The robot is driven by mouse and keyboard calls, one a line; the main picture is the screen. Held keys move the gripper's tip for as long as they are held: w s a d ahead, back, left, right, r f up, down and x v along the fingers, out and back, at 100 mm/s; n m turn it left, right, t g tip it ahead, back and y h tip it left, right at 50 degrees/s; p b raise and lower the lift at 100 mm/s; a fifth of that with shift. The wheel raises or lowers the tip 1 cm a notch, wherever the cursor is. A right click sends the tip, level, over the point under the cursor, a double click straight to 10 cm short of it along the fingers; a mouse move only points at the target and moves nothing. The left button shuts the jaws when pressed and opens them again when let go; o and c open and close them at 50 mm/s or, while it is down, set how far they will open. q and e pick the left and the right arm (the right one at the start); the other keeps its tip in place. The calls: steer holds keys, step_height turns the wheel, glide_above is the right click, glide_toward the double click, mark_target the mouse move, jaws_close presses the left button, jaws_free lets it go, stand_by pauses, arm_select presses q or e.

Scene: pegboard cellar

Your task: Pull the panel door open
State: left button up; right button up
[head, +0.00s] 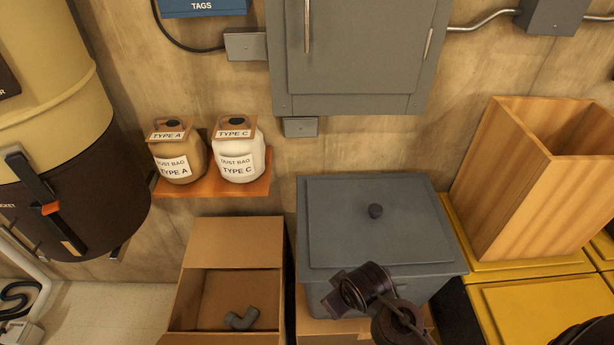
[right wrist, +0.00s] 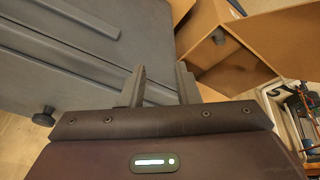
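The grey wall panel has a door (head: 362,55) at the top of the head view, with its upper part cut off. The door looks closed. A thin vertical handle (head: 307,25) is on its left side, and a short light strip, perhaps a hinge, is near its right edge. My right gripper (head: 332,292) is well below the panel, over the front of a grey lidded bin, pointing left. In the right wrist view its two fingers (right wrist: 161,72) are apart with nothing between them. My left gripper is in neither view.
The grey lidded bin (head: 360,234) stands below the panel. An open cardboard box (head: 237,242) holds a grey pipe elbow (head: 242,319). A shelf (head: 215,188) carries two dust-bag jugs. A wooden bin (head: 507,190) stands right on yellow lids. A large drum (head: 60,150) is left.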

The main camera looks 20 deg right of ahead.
steer(key=w+a+r+n+t, duration=0.2)
steer(key=w+r+n+t, duration=0.35)
steer(key=r, duration=0.95)
steer(key=n+t+h, duration=0.2)
steer(key=n+t, duration=0.6)
steer(key=n, duration=1.7)
glide_toward(308, 16)
steer(key=w, duration=0.3)
steer(key=w+p, duration=0.1)
steer(key=w, duration=0.3)
steer(key=w+d+p, duration=0.1)
steer(key=w, duration=0.2)
steer(key=shift+p, duration=0.35)
steer(key=shift+w+f, duration=0.1)
steer(key=shift+w, duration=0.2)
steer(key=shift+c, duration=0.4)
jaws_close()
